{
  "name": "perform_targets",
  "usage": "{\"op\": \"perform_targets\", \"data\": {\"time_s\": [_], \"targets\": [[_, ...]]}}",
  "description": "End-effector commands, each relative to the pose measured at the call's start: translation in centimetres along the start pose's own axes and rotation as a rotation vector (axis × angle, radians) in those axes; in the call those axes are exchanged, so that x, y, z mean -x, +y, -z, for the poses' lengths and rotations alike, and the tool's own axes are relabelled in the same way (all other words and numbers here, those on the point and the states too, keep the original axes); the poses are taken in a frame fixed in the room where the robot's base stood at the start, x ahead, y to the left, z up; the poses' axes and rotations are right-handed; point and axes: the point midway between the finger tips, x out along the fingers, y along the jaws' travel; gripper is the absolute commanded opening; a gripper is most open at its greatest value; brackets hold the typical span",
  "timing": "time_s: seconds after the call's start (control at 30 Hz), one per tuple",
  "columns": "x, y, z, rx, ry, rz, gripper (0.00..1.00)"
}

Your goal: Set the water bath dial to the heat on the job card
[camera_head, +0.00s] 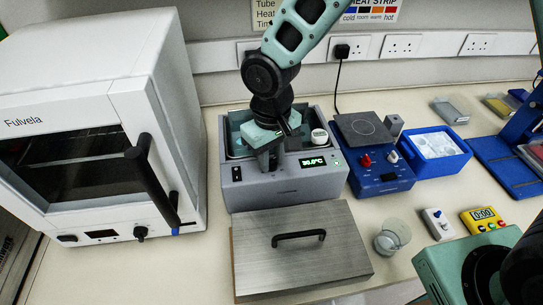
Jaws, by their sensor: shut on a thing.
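The water bath (300,190) is a grey box in the middle of the bench, with an open basin on top. Its lit green display (313,162) seems to read 30.0°C. My gripper (268,166) points down at the bath's front panel, left of the display. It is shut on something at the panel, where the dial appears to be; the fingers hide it. The job card (264,14) on the back wall shows only the words Tube, Heat and Time; my arm covers its right part and the heat value cannot be read.
A white oven (90,95) stands at left. A metal lid (300,262) with a black handle lies in front of the bath. A blue hotplate (375,180) and a blue ice tray (435,150) stand close at right. A heat strip chart (371,10) hangs behind.

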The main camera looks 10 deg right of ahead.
Motion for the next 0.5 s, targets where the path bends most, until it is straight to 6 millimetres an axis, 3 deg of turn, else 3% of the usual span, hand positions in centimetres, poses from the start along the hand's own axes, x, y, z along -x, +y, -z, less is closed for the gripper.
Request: {"op": "perform_targets", "data": {"time_s": [0.5], "targets": [[-0.16, -0.05, 0.11, -0.397, 0.004, 0.000, 0.02]]}}
